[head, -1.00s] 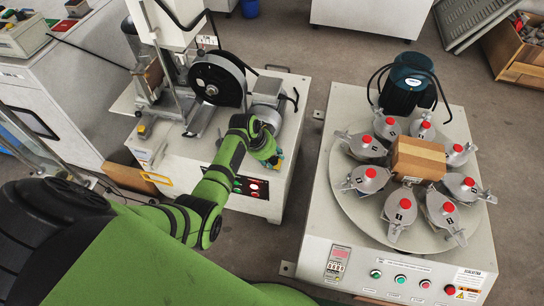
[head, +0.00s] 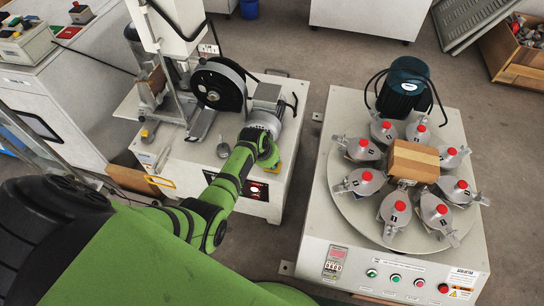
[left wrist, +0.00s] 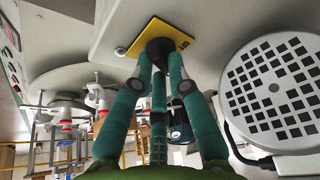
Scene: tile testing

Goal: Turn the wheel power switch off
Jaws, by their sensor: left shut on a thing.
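The wheel power switch is a black knob (left wrist: 158,46) on a yellow plate (left wrist: 172,33) with dark lettering too small to read surely, fixed to a pale machine surface in the left wrist view. My left gripper (left wrist: 160,58) is shut on this knob, its green-sleeved fingers on either side of it. In the head view, my left gripper (head: 264,152) is at the front right of the left machine (head: 185,170), below its grey motor (head: 267,108). A bit of yellow shows beside it; the knob is hidden there. My right gripper is in neither view.
The motor's slotted round cover (left wrist: 278,90) stands close on the right in the left wrist view. A floor gap (head: 300,195) separates the machines.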

